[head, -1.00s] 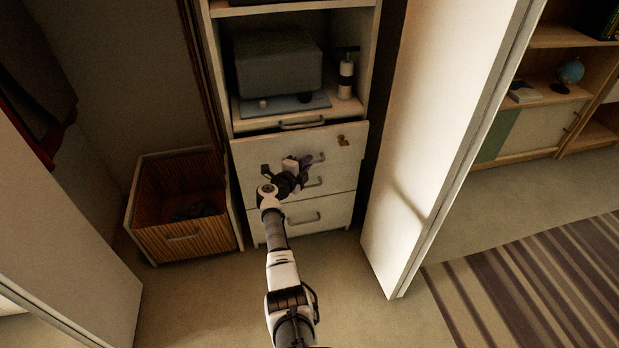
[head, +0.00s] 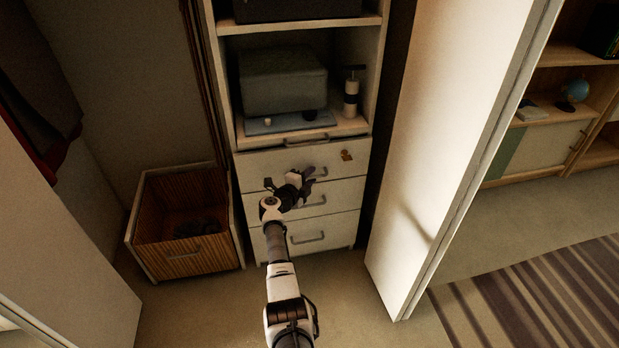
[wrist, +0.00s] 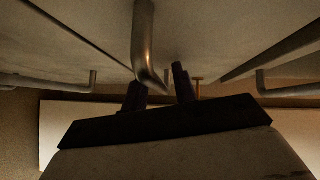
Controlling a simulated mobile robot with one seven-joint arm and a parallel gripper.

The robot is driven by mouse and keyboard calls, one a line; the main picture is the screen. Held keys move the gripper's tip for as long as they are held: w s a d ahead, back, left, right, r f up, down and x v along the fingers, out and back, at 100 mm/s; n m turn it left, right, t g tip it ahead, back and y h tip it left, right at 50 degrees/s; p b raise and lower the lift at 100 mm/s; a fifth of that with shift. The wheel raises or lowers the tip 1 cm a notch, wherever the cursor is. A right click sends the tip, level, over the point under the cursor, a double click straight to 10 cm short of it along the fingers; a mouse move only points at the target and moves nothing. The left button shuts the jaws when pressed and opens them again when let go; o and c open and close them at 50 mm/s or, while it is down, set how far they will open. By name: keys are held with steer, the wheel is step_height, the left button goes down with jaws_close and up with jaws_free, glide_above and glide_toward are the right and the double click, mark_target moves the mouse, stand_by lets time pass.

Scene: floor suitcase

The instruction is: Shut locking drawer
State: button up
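The locking drawer (head: 270,163) is the top drawer in the white cabinet, with a small brass lock (head: 346,155) at its upper right. Its front looks flush or nearly flush with the cabinet; a small remaining gap is hard to tell. My gripper (head: 311,178) is in front of the drawer's lower part and hides some of its front. In the wrist view, my two dark fingers (wrist: 160,90) are apart with nothing clearly gripped. A metal bar handle (wrist: 145,45) hangs close in front of them; contact cannot be told.
Two more drawers with bar handles (head: 308,238) are below. A shelf above holds a grey box (head: 283,80) and a dispenser bottle (head: 351,92). An open wooden bin (head: 185,250) stands left; a white door panel (head: 425,150) stands right. The floor in front is clear.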

steer(key=shift+r, duration=0.25)
steer(key=p+v, duration=0.3)
steer(key=v, duration=1)
steer(key=shift+s+a+f, duration=0.15)
steer(key=shift+s+a, duration=0.1)
steer(key=shift+s, duration=0.1)
